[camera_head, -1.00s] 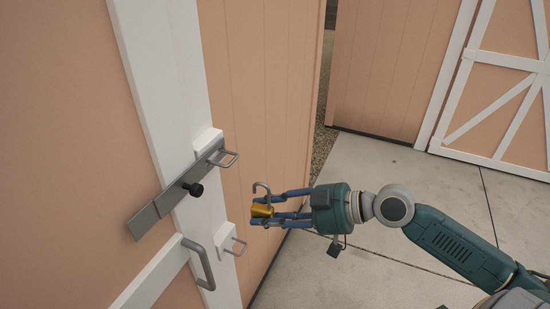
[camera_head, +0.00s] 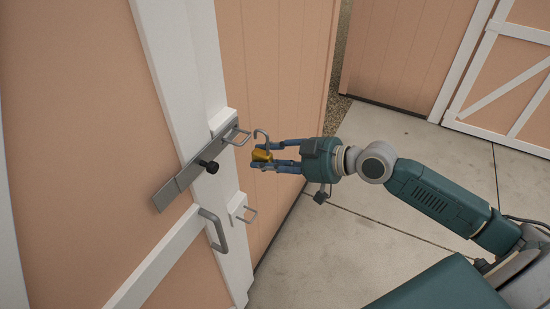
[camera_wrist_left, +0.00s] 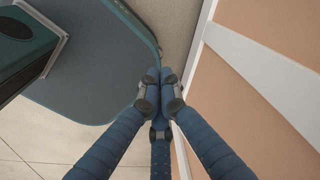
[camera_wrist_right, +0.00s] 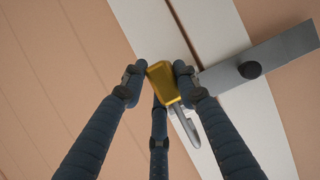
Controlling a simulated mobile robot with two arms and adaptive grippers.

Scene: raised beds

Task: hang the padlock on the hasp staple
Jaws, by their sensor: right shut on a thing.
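The yellow padlock (camera_head: 261,156) is in my right gripper (camera_head: 266,158), its grey shackle upward with an open hooked end. My right gripper is shut on the padlock body, which shows between the fingers (camera_wrist_right: 161,84) in the right wrist view. An upper wire staple (camera_head: 238,138) sticks out at the right end of the grey hasp bar (camera_head: 182,182). The shackle is just right of this staple in the head view; I see no link between them. A lower staple (camera_head: 250,215) sits on a white block. My left gripper (camera_wrist_left: 160,78) is shut and empty.
A black knob (camera_head: 208,167) stands out from the bar, and a grey pull handle (camera_head: 214,230) is below it. The pink door (camera_head: 75,130) with white trim fills the left. Concrete floor (camera_head: 385,150) lies open beyond my right arm.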

